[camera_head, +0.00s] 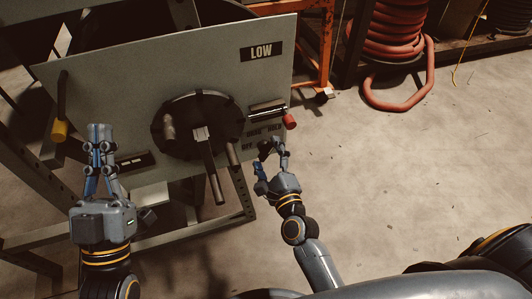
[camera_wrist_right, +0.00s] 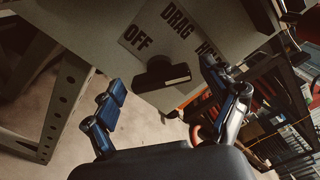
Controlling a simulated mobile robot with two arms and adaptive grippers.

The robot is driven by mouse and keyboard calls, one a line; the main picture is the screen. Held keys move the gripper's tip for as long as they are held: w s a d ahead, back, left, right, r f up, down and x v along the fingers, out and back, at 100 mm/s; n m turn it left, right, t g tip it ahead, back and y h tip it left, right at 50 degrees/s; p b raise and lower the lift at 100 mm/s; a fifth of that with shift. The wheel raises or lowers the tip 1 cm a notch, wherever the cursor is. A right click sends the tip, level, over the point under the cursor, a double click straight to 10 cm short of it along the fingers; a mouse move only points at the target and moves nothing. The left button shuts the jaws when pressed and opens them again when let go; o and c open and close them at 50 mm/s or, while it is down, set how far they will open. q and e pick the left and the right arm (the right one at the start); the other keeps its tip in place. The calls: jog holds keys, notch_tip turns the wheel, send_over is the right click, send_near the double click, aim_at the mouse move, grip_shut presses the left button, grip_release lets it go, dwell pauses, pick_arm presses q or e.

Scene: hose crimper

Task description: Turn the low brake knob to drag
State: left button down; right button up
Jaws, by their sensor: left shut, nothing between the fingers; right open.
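The low brake knob (camera_wrist_right: 160,74) is a dark knob with a bar-shaped grip, below the OFF, DRAG and HOLD lettering in the right wrist view. I cannot tell for sure which word it points to. My right gripper (camera_wrist_right: 162,84) is open, with one finger on each side of the knob and no clear contact. In the head view my right gripper (camera_head: 271,156) is at the lower right of the LOW panel (camera_head: 110,82) and largely hides the knob. My left gripper (camera_head: 101,137) is shut and empty in front of the panel's left part.
A dark round hub with a crank handle (camera_head: 214,175) sticks out between my grippers. A red-tipped lever (camera_head: 290,121) is just above my right gripper. A yellow-tipped handle (camera_head: 60,130) hangs at left.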

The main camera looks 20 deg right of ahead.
pick_arm(q)
jog(key=shift+s+r, duration=0.25)
jog(key=shift+r, duration=0.05)
pick_arm(e)
jog(key=shift+w, duration=0.5)
jog(key=c, duration=1.2)
jog(key=shift+o, duration=0.2)
pick_arm(q)
jog(key=shift+w, duration=0.1)
